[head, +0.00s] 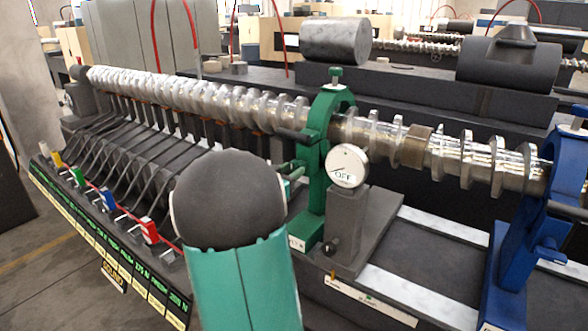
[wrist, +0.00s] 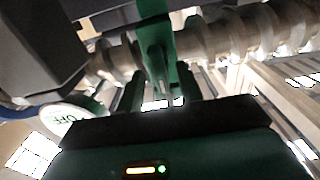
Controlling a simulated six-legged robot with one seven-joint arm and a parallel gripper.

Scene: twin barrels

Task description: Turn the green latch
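A green bracket (head: 325,130) curves around the shiny shaft in the middle of the head view. It has a small green knob on top and a dark handle (head: 293,135) sticking out to the left. In the wrist view the green bracket (wrist: 153,35) comes down from the top centre, and a narrow green piece (wrist: 167,85) reaches between my fingers. I cannot tell for sure which part is the latch. My gripper (wrist: 161,80) is open, with one dark green finger on each side of that piece. In the head view my arm hides most of the gripper.
A round white dial reading OFF (head: 347,166) stands on a grey post just right of the green bracket; it also shows at the left of the wrist view (wrist: 60,122). A blue bracket (head: 545,215) stands far right. Coloured tags (head: 77,177) line the bench's left edge.

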